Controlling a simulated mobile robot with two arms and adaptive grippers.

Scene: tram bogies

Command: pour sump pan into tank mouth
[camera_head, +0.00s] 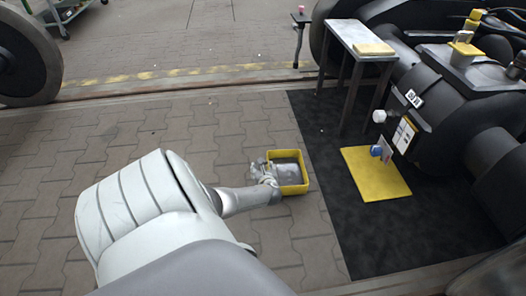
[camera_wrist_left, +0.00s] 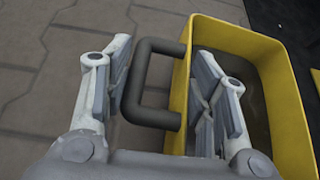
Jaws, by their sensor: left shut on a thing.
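The sump pan is a yellow open box (camera_head: 285,154) with a dark inside, over the paving left of the black mat in the head view. Its yellow wall (camera_wrist_left: 278,75) and dark loop handle (camera_wrist_left: 133,88) show in the left wrist view. My left gripper (camera_head: 265,172) is at the pan's left side. In the wrist view its fingers (camera_wrist_left: 163,58) straddle the handle and near wall, one outside, one within the pan's rim. I cannot tell whether the pan is raised. I cannot make out a tank mouth for certain. My right gripper is not in view.
A yellow plate (camera_head: 372,185) lies on the black mat (camera_head: 310,125), with a small blue thing (camera_head: 376,151) above it. A grey table (camera_head: 355,36) bears a yellow pad (camera_head: 374,49). Dark bogie machinery (camera_head: 440,110) fills the right.

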